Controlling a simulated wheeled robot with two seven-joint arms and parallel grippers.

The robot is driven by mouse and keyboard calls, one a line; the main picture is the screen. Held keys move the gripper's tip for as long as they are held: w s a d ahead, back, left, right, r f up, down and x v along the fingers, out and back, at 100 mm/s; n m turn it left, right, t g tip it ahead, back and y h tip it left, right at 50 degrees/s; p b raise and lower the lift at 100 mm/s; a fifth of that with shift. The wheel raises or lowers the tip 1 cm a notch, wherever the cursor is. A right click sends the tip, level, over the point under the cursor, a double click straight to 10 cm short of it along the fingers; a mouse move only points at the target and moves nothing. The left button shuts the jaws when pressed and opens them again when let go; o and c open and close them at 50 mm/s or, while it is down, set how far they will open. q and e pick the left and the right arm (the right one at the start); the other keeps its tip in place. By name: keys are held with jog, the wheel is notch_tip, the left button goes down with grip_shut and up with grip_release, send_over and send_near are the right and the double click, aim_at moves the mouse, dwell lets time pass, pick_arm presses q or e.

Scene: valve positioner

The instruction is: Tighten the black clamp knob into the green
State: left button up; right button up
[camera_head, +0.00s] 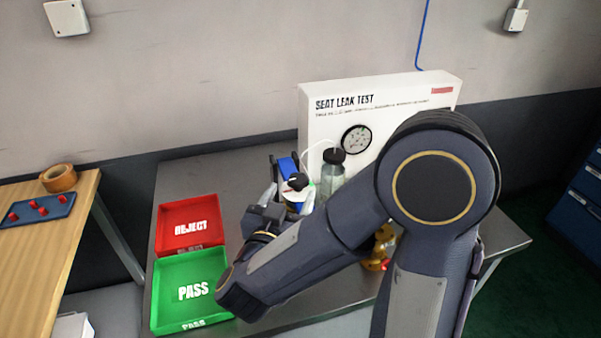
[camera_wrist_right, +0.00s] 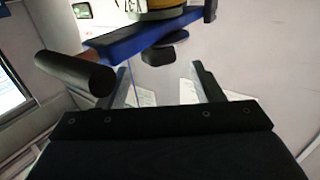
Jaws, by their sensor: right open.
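A blue clamp fixture (camera_head: 288,165) stands on the metal bench in front of the test box. A small black part with a white face (camera_head: 298,181) shows on it; I cannot tell whether it is the clamp knob. In the right wrist view a blue bar (camera_wrist_right: 130,42) has a small black knob (camera_wrist_right: 163,52) below it, and a thick black cylinder (camera_wrist_right: 75,74) is at left. My right gripper (camera_wrist_right: 165,80) is open and empty, its fingertips apart from the small knob, which lies between them in the picture. No green mark shows on the fixture. My left gripper is out of view.
A white SEAT LEAK TEST box (camera_head: 400,115) with a gauge (camera_head: 356,139) stands behind, and a black-capped bottle (camera_head: 332,175) is beside the fixture. A red REJECT tray (camera_head: 172,214) and a green PASS tray (camera_head: 165,290) are at left. My right arm hides the bench's right middle.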

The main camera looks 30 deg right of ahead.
aim_at(295, 186)
jog(key=x, duration=0.6)
jog(key=shift+c, duration=0.4)
jog(key=c, duration=0.9)
